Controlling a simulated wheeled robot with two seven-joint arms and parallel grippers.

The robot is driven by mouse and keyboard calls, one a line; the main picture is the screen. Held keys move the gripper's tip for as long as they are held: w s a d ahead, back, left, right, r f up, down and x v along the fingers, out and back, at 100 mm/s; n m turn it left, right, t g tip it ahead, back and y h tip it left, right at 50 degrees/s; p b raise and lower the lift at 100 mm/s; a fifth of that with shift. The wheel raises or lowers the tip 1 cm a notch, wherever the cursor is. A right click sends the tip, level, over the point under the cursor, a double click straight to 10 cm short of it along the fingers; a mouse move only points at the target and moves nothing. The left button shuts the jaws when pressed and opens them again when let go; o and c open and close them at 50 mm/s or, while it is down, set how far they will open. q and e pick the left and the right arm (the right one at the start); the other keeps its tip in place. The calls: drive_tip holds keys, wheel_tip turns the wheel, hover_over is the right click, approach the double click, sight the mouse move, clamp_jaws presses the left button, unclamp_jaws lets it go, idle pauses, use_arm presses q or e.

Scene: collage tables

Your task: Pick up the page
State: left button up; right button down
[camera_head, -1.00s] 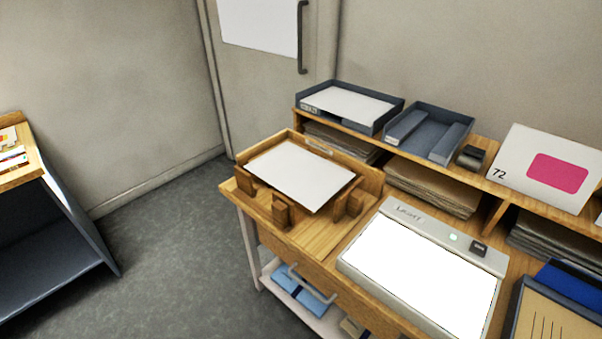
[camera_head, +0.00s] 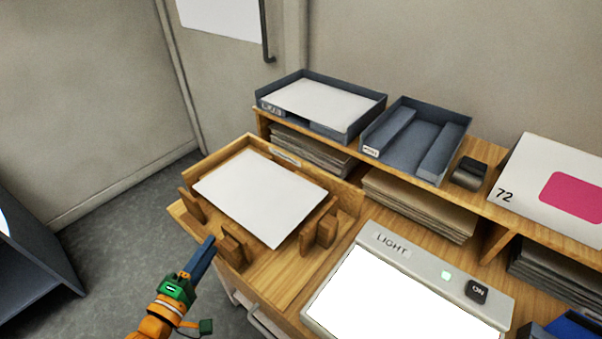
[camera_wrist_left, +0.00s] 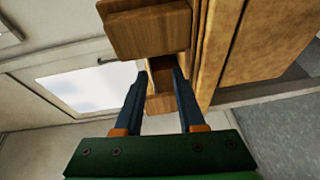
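A white page (camera_head: 262,196) lies in the wooden tray (camera_head: 216,161) at the left end of the table, resting above its floor near several small wooden blocks. My left gripper (camera_head: 208,243) is in front of the tray, beside the front wooden block (camera_head: 231,249), and apart from the page. In the left wrist view its two blue fingers (camera_wrist_left: 160,76) are spread with nothing held between them, and wooden blocks (camera_wrist_left: 148,30) show just beyond. I cannot make out the page in that view. My right gripper is not in view.
A grey tray holding another white sheet (camera_head: 318,105) and a grey tray with dividers (camera_head: 416,140) stand on the shelf behind. A lit light box (camera_head: 400,300) is to the right. A dark cabinet (camera_head: 35,255) is at the left, with open floor between.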

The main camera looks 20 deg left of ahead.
sight(229, 215)
use_arm(q)
drive_tip(key=w+r, duration=0.2)
drive_tip(key=shift+w+d+n+t, duration=0.3)
drive_tip(key=shift+d, duration=0.05)
drive_tip(key=w+b, duration=0.1)
drive_tip(key=w, duration=0.8)
drive_tip(key=shift+d, duration=0.15)
clamp_jaws()
